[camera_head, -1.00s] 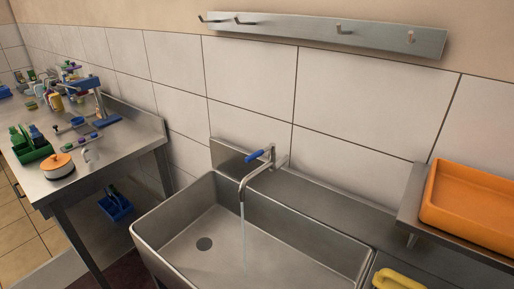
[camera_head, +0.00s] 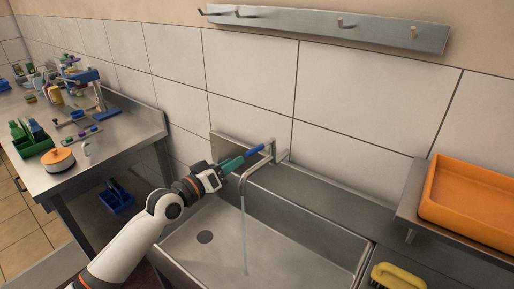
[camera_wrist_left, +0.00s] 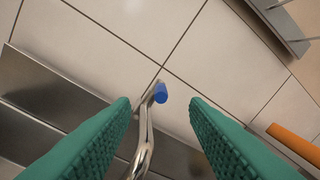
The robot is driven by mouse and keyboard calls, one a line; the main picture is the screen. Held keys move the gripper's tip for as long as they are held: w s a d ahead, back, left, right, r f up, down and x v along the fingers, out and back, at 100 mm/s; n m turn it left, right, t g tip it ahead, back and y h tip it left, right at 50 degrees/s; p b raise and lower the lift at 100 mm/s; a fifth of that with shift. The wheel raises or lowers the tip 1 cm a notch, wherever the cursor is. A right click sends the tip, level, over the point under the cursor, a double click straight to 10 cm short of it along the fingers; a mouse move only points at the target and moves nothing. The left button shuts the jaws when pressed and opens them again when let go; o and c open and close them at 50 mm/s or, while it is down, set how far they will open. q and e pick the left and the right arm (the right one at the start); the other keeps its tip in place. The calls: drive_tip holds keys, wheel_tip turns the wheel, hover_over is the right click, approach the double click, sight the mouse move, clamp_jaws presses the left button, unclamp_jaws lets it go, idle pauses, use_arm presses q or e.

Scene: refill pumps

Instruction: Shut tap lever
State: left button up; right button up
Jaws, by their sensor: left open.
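The tap (camera_head: 262,165) has a bent steel spout and a blue lever (camera_head: 256,150). A thin stream of water (camera_head: 244,235) runs from the spout into the steel sink. My left gripper (camera_head: 240,160) is over the sink's back left part, its green fingers pointing at the lever. In the left wrist view the fingers (camera_wrist_left: 160,130) are apart, with the blue lever (camera_wrist_left: 161,93) ahead between them and nothing held. In the head view the fingertips overlap the lever's near end, so contact cannot be told there. My right gripper is not in view.
The steel sink (camera_head: 320,236) lies below my arm. An orange tray (camera_head: 470,200) stands on a shelf at right, with a yellow brush (camera_head: 398,276) below it. A hook rail (camera_head: 330,27) is on the tiled wall. A cluttered table (camera_head: 110,140) stands at left.

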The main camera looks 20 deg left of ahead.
sight(257, 148)
use_arm(q)
drive_tip(key=p+x, duration=0.1)
drive_tip(key=x, duration=0.9)
drive_tip(key=shift+w+d+f, duration=0.1)
drive_tip(key=shift+w+d, duration=0.15)
drive_tip(key=shift+w, duration=0.05)
drive_tip(key=shift+c, duration=0.3)
clamp_jaws()
